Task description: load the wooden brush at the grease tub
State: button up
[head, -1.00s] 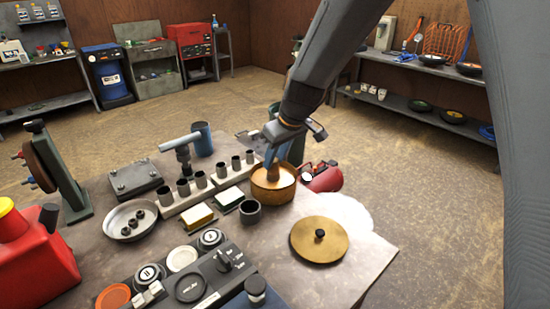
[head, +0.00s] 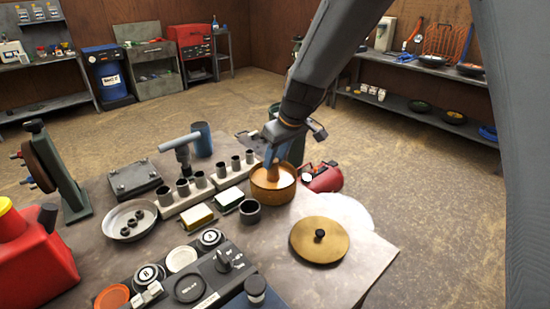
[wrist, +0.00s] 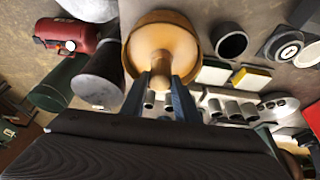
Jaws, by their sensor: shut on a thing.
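The grease tub (head: 273,187) is a round, orange-brown open pot on the workbench; it also shows in the wrist view (wrist: 194,22). My gripper (wrist: 163,88) is shut on the wooden brush (wrist: 160,72), whose pale wooden handle end sits between the blue fingers. In the head view the brush (head: 272,171) points down into the tub, and its lower end is hidden inside. I cannot tell how deep the bristles sit in the grease. A brass-coloured round lid (head: 319,240) with a black knob lies on the bench to the right of the tub.
A dark small cup (head: 250,212) and yellow and green sponges (head: 199,217) stand left of the tub. A rack of metal sockets (head: 195,190) is behind them. The bench's right front corner is clear.

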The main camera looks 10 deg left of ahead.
aim_at(275, 161)
dwell(0.3)
jog(key=shift+r+p, duration=2.05)
jog(key=shift+r, duration=1.45)
